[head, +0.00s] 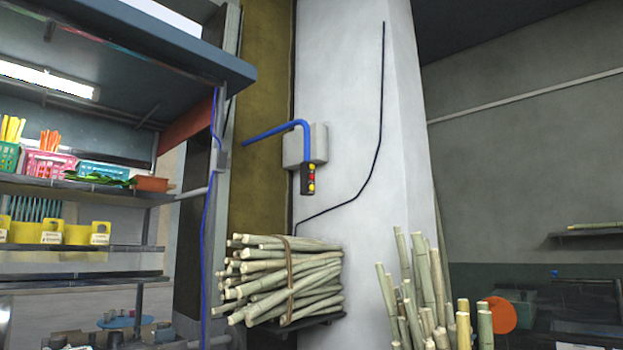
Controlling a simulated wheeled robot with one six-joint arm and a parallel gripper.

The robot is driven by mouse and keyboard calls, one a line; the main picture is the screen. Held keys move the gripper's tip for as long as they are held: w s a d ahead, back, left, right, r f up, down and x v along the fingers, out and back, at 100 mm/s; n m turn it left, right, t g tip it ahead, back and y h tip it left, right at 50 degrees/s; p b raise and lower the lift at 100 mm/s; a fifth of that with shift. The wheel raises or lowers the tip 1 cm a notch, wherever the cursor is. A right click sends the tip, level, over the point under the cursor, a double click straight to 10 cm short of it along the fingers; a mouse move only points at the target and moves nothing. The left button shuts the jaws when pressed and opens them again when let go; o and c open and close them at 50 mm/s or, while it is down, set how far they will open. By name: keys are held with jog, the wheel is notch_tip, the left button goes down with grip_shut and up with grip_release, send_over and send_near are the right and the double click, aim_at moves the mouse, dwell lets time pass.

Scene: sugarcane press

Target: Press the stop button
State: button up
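A small dark control box (308,178) is mounted on the white pillar, below a pale grey box (319,146). It carries a column of small round buttons: yellow at the top, a red button (311,177) in the middle and yellow at the bottom. The labels are too small to read, so I cannot tell for certain which is the stop button. A blue pipe (282,131) bends down in front of the grey box to the control box. My gripper is not in view.
A tied sugarcane bundle (275,280) rests on a dark shelf (318,323) below the control box. Upright canes (420,285) stand at the lower right. Shelves with baskets (50,164) fill the left. A black cable (380,120) runs down the pillar.

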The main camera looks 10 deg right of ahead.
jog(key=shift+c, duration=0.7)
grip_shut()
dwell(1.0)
